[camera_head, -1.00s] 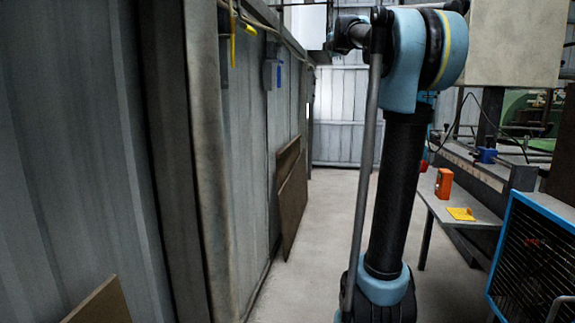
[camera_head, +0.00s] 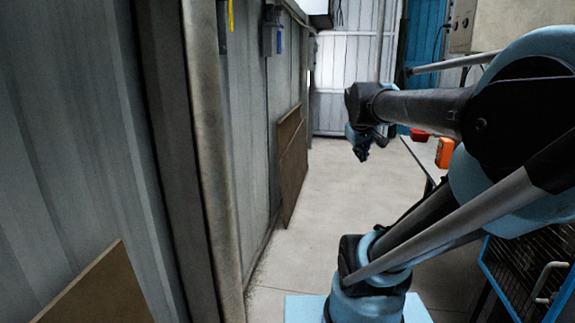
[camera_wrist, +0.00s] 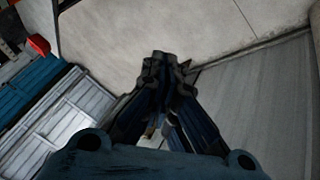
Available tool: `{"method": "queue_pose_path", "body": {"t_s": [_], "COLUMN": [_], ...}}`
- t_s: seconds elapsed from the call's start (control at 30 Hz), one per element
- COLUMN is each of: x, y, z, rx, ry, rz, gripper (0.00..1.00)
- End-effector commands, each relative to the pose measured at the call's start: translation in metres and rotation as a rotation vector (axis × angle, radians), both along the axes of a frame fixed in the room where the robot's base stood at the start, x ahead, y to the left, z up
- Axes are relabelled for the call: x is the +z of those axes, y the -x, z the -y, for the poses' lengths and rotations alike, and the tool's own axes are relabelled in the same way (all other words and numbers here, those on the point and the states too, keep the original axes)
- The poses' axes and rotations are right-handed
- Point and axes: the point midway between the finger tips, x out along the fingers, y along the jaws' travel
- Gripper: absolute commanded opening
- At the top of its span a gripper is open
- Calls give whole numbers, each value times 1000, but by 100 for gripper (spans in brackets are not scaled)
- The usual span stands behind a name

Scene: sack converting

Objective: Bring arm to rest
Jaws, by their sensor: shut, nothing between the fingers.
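My arm stretches across the right side of the head view, with its elbow close at the right edge and its forearm pointing left over the aisle. My gripper (camera_head: 362,150) hangs at the far end of the forearm, small and dark, above the floor. In the wrist view my gripper (camera_wrist: 166,65) has its two fingers meeting at the tips, with nothing held. Pale floor (camera_wrist: 110,40) shows beyond the fingertips.
A corrugated wall (camera_head: 70,150) runs along the left, with brown boards (camera_head: 293,165) leaning on it. On the right, a table (camera_head: 422,155) bears an orange box (camera_head: 444,152); a red object (camera_head: 419,134) is nearby. A blue-framed grille machine (camera_head: 520,275) stands front right. The aisle floor (camera_head: 330,195) is clear.

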Motion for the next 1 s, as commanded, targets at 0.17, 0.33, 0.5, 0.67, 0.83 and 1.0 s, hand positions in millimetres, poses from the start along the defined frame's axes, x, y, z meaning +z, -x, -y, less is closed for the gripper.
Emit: {"method": "queue_pose_path", "body": {"t_s": [0.17, 0.33, 0.5, 0.67, 0.83, 1.0], "x": [-82, -147, -184, -194, -194, -193], "y": [74, 138, 177, 189, 189, 189], "z": [-17, -35, -48, -52, -52, -52], "rx": [-112, -204, -258, -275, -275, -275], "ry": [-148, -265, -331, -350, -350, -350], "rz": [-142, -274, -360, -387, -387, -386], "gripper": [0, 0, 0, 0, 0, 0]}}
